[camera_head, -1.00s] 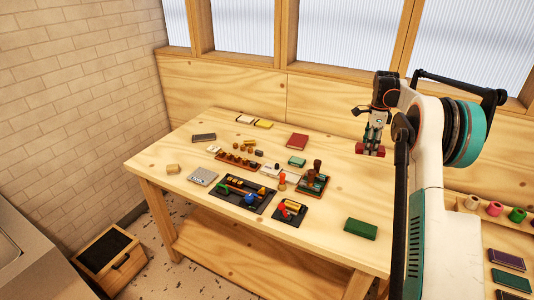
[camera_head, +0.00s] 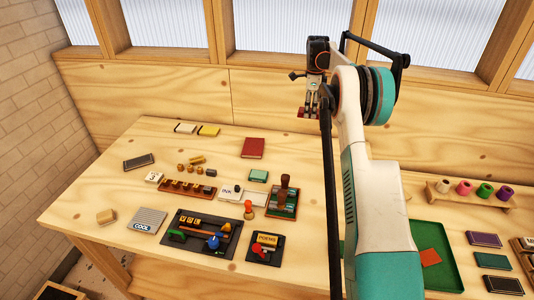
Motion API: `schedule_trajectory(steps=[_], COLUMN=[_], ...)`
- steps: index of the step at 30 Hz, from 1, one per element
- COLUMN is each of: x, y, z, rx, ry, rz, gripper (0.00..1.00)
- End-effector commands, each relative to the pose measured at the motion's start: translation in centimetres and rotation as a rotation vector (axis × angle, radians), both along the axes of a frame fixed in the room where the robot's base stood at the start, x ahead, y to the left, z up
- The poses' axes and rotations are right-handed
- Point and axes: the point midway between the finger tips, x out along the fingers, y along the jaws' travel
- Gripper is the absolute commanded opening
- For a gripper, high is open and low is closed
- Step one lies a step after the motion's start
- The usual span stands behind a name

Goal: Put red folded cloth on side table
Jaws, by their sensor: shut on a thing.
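My gripper (camera_head: 312,104) is raised in front of the back wooden panel, above the far right part of the workbench. It points down and is shut on a small dark red thing, which looks like the red folded cloth (camera_head: 303,113). The arm hides its right part. I cannot tell for sure which surface is the side table. A wooden surface with a green tray (camera_head: 447,284) stands at the right, partly behind my arm.
The workbench (camera_head: 105,190) holds a dark red book (camera_head: 253,148), a tool tray (camera_head: 203,246), stamps (camera_head: 284,190) and small blocks. The green tray holds an orange-red square (camera_head: 430,258). Colored spools (camera_head: 464,187) and dark flat boxes (camera_head: 484,239) lie to the right. A brick wall is at left.

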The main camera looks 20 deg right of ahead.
Motion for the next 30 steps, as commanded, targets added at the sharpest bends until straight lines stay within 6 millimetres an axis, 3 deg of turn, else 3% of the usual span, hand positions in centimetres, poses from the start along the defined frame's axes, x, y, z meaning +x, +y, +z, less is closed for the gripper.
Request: schedule_trajectory(steps=[5, 18, 30], x=[0.0, 0.0, 0.0], y=[0.0, 0.0, 0.0], z=[-2.9, -13.3, -16.8], rx=[0.000, 0.000, 0.000], ry=[0.000, 0.000, 0.000], rz=[0.000, 0.001, 0.001], gripper=[0.22, 0.22, 0.22])
